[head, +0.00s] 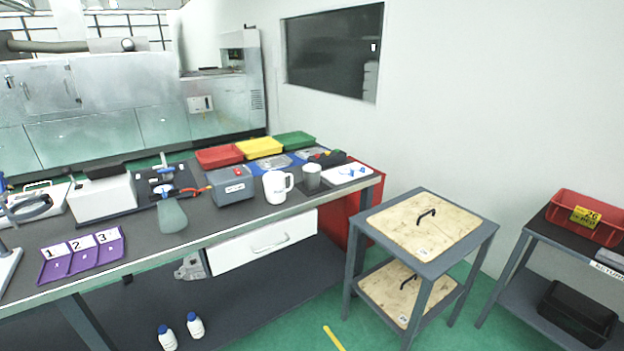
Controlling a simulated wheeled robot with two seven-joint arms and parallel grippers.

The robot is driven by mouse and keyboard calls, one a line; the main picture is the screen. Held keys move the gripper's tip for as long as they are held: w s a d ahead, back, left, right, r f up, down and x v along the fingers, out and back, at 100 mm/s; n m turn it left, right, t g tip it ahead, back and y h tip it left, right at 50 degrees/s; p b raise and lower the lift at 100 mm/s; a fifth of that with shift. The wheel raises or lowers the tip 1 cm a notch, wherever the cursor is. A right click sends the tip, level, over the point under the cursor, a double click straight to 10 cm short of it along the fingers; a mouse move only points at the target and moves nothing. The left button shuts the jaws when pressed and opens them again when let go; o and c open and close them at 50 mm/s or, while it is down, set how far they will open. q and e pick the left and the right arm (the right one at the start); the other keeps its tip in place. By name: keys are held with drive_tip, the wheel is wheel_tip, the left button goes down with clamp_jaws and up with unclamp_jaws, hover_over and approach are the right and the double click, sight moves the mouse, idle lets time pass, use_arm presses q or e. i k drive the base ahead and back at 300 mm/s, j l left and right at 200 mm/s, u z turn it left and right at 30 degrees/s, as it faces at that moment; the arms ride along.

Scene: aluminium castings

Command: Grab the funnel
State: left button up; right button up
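I cannot make out a clear funnel shape in the head view. A pale grey-green translucent piece (172,216) lies on the dark workbench (140,258), in front of a small stand with blue parts (163,170); I cannot tell what it is. Small blue items (350,169) lie on a white tray (338,179) at the bench's right end; they are too small to identify. A white mug-like jug (276,187) and a grey cup (311,176) stand nearby. Neither of my grippers shows in this view.
Red (219,156), yellow (259,147) and green (294,140) trays line the bench's back edge. A grey box (231,186) and purple numbered tray (82,256) are on the bench.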

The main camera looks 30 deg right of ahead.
sight(312, 177)
drive_tip(key=z, duration=1.4)
